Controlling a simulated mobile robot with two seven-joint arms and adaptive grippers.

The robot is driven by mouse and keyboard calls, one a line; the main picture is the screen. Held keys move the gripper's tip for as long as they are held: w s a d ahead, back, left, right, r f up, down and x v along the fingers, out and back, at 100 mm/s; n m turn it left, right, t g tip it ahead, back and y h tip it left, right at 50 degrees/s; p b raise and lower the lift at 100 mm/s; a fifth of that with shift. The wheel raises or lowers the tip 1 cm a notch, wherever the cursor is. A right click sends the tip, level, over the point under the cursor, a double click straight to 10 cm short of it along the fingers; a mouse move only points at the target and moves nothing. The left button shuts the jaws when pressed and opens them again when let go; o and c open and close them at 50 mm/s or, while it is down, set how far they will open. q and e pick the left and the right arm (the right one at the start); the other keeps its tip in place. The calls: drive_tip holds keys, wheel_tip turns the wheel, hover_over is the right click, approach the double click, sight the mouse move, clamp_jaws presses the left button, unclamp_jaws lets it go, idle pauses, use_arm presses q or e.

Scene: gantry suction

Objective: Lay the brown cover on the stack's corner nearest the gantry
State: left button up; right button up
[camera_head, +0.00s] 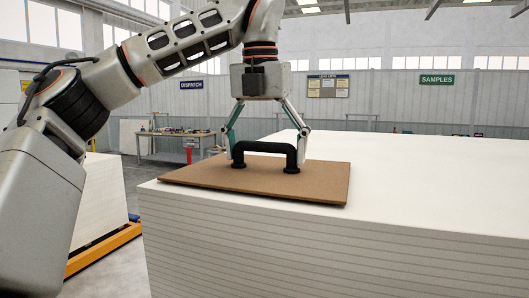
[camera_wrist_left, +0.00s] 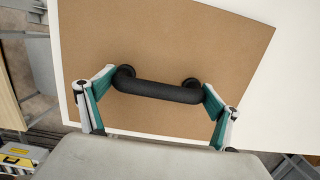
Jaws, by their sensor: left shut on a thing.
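The brown cover (camera_head: 215,177) is a flat square board with a black bar handle (camera_head: 265,147) on top. It lies flat on, or just above, the near left corner of the tall white stack (camera_head: 430,180); I cannot tell if there is a gap. In the left wrist view the cover (camera_wrist_left: 180,50) is turned relative to the stack, with a thin white margin (camera_wrist_left: 64,100) at its left. My left gripper (camera_head: 268,150) points down with its fingers at the two ends of the handle (camera_wrist_left: 160,91), shut on it. My right gripper is not in view.
A lower white stack (camera_head: 98,200) on an orange-yellow base (camera_head: 103,249) stands at the left, across a floor gap. A workbench (camera_head: 178,140) with small items stands behind. The white top right of the cover is bare. The gantry is not clearly identifiable.

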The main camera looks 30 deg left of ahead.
use_arm(q)
drive_tip(key=shift+f, duration=0.2)
drive_tip(key=o, duration=1.3)
wheel_tip(320, 180, up, 12)
drive_tip(key=s, duration=0.1)
drive_tip(key=shift+s+d, duration=0.15)
drive_tip(key=shift+s, duration=0.15)
